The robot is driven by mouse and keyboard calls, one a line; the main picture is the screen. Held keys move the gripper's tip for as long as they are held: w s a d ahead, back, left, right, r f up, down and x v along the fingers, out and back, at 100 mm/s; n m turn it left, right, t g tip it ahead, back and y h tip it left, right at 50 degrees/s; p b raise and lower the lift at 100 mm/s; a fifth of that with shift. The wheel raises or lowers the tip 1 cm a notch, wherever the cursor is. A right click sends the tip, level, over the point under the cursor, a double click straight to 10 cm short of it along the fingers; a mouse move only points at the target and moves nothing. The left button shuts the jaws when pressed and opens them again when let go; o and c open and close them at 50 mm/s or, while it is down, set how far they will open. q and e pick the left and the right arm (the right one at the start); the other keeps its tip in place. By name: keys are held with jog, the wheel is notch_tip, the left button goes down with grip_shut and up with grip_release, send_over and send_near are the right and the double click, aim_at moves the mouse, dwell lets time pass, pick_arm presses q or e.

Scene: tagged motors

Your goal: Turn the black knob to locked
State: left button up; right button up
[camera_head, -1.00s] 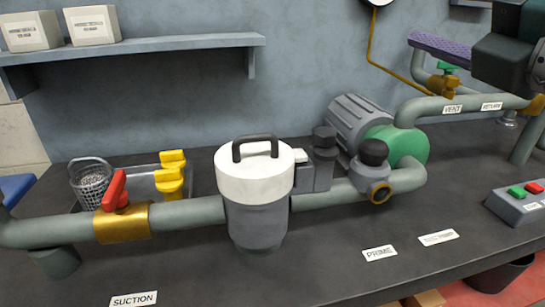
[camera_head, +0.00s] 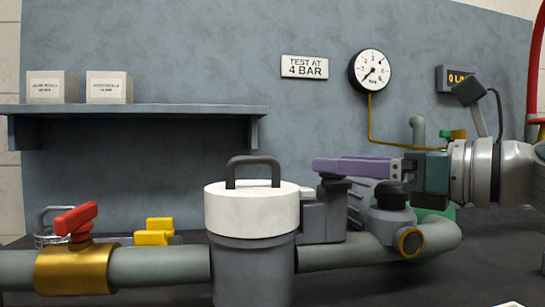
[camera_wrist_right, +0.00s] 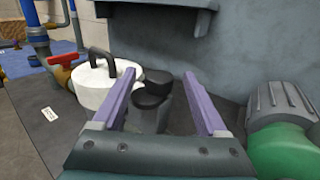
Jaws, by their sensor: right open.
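A black knob (camera_head: 336,183) tops the grey block beside the white-lidded strainer pot (camera_head: 252,211). A second black knob or cap (camera_head: 390,195) tops the grey fitting to its right. I cannot tell which one the task means. My right gripper (camera_head: 318,167) reaches in from the right, with purple fingers level above both knobs. In the right wrist view the fingers are apart and empty (camera_wrist_right: 163,75). The nearer black top (camera_wrist_right: 149,97) and the farther one (camera_wrist_right: 158,77) show between them. My left gripper is out of view.
A red-handled brass valve (camera_head: 76,258) and yellow handles (camera_head: 156,232) are at the left. The grey pipe (camera_head: 340,255) runs along the front. A shelf (camera_head: 180,109) with two boxes and a pressure gauge (camera_head: 371,71) are on the wall. The green pump part (camera_wrist_right: 280,153) is close to the right finger.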

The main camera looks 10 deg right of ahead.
jog(key=x, duration=0.5)
jog(key=shift+w+a, duration=0.15)
grip_shut()
dwell(0.4)
